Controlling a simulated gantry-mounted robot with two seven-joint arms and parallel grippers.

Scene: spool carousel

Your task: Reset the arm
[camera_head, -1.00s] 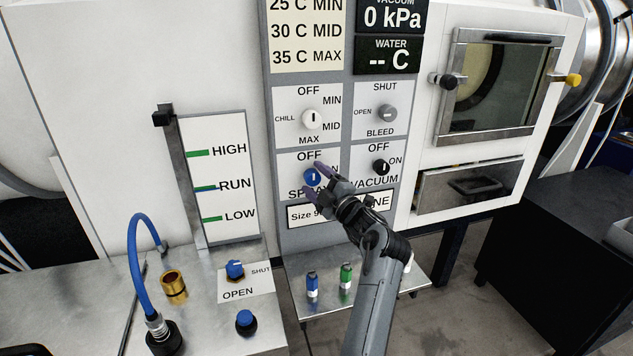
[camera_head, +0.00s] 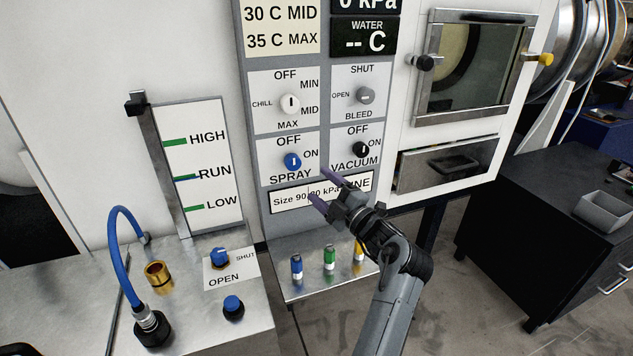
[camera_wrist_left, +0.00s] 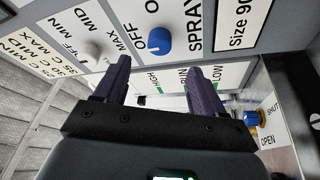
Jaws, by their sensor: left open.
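My left gripper (camera_head: 319,186) is open and empty in front of the lower part of the control panel, below and right of the blue SPRAY knob (camera_head: 292,161). The fingers look apart from the knob, and they overlap the size label (camera_head: 290,199) in the head view. In the left wrist view the two purple fingers of the left gripper (camera_wrist_left: 157,72) are spread, with the blue knob (camera_wrist_left: 159,41) beyond the gap between them. The knob's white mark looks upright, toward OFF. My right gripper is not in view.
The black VACUUM knob (camera_head: 360,149), white CHILL knob (camera_head: 289,103) and grey BLEED knob (camera_head: 365,95) are nearby. Below, a shelf holds blue (camera_head: 296,268), green (camera_head: 329,257) and yellow (camera_head: 359,251) fittings. A blue hose (camera_head: 115,245) arches at left. A drawer (camera_head: 447,163) sits at right.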

